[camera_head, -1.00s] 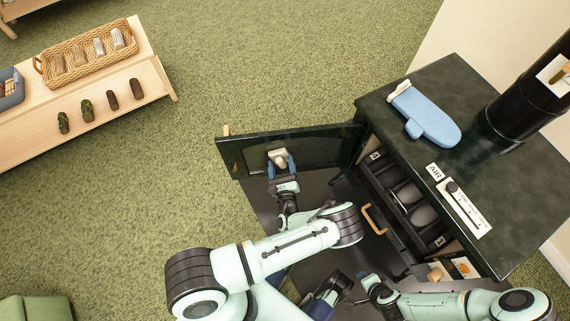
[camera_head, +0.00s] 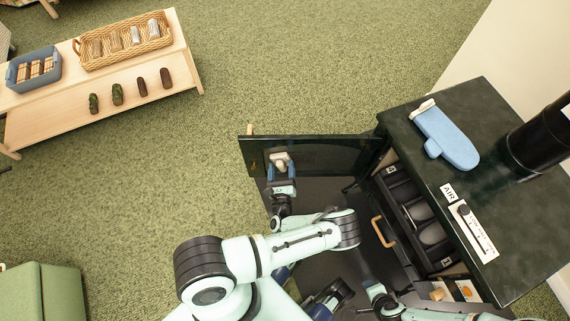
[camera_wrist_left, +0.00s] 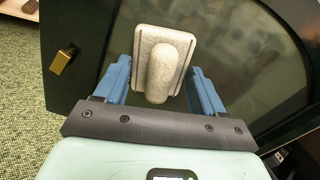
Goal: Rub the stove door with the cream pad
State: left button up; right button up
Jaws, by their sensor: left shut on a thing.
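The dark stove door (camera_head: 330,155) stands open at the left of the stove, and its glass fills much of the left wrist view (camera_wrist_left: 255,60). My left gripper (camera_head: 281,170) is in front of the door's inner face. It is shut on the cream pad (camera_head: 279,160). In the left wrist view the cream pad (camera_wrist_left: 163,62) shows a rounded grip between the blue fingers, with its flat plate against or very near the door glass. Contact itself is hidden behind the pad.
The stove top (camera_head: 480,130) carries a blue oven mitt (camera_head: 446,137) and a black flue pipe (camera_head: 541,135). A drawer with a wooden handle (camera_head: 383,232) sits under it. A low wooden bench (camera_head: 60,125) holds a wicker basket (camera_head: 124,42) and a blue bin (camera_head: 34,68). Green carpet lies between.

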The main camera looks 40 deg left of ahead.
pick_arm(q)
jog(key=shift+w, duration=0.15)
jog(key=shift+w+d+b, duration=0.55)
jog(key=shift+w+d, duration=1.8)
jog(key=shift+d, duration=0.25)
jog(key=shift+w+d+b, duration=0.5)
jog(key=shift+w+d, duration=0.6)
jog(key=shift+w, duration=0.25)
jog(key=shift+w+d+b, duration=0.55)
jog(key=shift+w+d, duration=0.6)
jog(key=shift+d, duration=0.05)
jog(key=shift+a+f+b, duration=0.1)
jog(key=shift+f+b, duration=0.95)
jog(key=shift+f, duration=0.35)
jog(key=shift+s+a+r+p, duration=0.15)
jog(key=shift+s+a+p, duration=0.4)
jog(key=shift+s+a, duration=0.15)
jog(key=shift+s+a+p, duration=0.95)
jog(key=shift+s+a, duration=0.5)
jog(key=shift+s, duration=0.15)
jog(key=shift+s+a+p, duration=1.35)
jog(key=shift+s+a, duration=1.3)
jog(key=shift+a, duration=0.05)
jog(key=shift+w, duration=0.1)
